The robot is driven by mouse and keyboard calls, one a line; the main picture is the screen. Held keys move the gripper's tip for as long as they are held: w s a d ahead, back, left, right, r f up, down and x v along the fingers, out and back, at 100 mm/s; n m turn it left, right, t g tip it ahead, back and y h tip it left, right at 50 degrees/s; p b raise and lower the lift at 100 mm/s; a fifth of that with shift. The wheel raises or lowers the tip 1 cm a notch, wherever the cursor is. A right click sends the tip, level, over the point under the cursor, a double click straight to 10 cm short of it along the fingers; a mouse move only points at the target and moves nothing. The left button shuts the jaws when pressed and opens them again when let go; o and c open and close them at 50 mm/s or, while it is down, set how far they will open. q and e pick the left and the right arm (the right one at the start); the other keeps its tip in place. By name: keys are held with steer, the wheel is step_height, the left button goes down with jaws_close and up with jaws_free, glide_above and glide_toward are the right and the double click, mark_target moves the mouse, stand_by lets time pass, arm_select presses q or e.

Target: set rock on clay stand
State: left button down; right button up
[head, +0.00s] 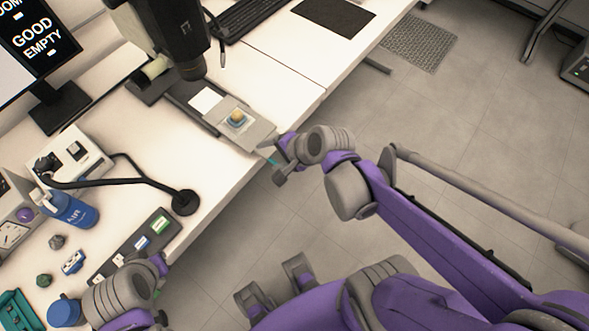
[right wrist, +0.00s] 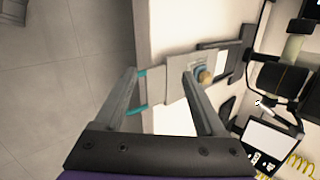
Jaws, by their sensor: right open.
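A small yellowish rock (head: 237,116) sits on top of a blue pad (head: 235,123), which looks like the clay stand. Both are on a grey plate (head: 260,132) at the table's front edge. In the right wrist view the rock (right wrist: 207,76) shows beyond one finger, which partly hides the blue pad (right wrist: 201,70). My right gripper (head: 277,165) is open and empty, off the table edge, apart from the rock. My left arm is at the lower left of the head view; its jaws cannot be made out.
The microscope column (head: 170,35) stands behind the plate.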

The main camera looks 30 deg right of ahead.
steer(key=s+d+n+g+h, duration=0.1)
steer(key=s+d+n+h, duration=0.1)
steer(key=s+n, duration=0.6)
steer(key=shift+s+n+g+h, duration=0.4)
steer(key=shift+n+h, duration=0.4)
steer(key=shift+n, duration=2.6)
